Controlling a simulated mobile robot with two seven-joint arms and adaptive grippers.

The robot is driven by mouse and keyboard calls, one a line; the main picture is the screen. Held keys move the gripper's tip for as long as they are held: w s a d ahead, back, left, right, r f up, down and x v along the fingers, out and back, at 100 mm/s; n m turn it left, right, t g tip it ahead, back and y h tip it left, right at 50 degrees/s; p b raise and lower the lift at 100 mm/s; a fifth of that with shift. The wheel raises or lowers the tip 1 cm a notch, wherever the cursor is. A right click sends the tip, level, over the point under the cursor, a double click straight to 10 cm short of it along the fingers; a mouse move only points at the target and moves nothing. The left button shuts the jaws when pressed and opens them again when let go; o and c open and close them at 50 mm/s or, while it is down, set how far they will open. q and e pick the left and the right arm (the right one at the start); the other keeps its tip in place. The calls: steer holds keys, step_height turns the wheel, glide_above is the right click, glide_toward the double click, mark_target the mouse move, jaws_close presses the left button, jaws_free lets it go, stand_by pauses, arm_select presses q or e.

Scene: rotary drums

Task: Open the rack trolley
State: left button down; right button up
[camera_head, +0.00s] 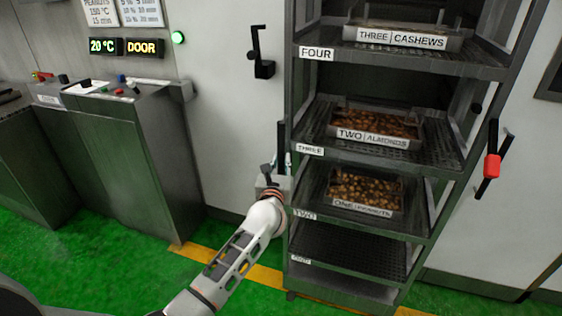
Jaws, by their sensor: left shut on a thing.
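The rack trolley (294,205) stands in the middle right, a dark grey metal frame with several open shelves labelled TWO, THREE and FOUR. Trays of nuts stand on its shelves: cashews (400,38) on top, almonds (375,125) below, and a lower tray (365,190) marked ONE. My left gripper (275,172) is at the trolley's left front post, shut on a dark upright handle (281,137) there. The gripper partly hides the handle's lower part. My right gripper is not in view.
A black lever (262,55) is on the pale wall left of the trolley. A red-and-black handle (492,166) is to its right. A grey control console (125,140) stands at the left. Green floor with a yellow line (262,276) is open in front.

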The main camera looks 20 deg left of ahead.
arm_select(q)
steer(key=c, duration=1.9)
jaws_free()
steer(key=s+d, duration=0.2)
steer(key=s, duration=0.9)
steer(key=shift+s, duration=0.4)
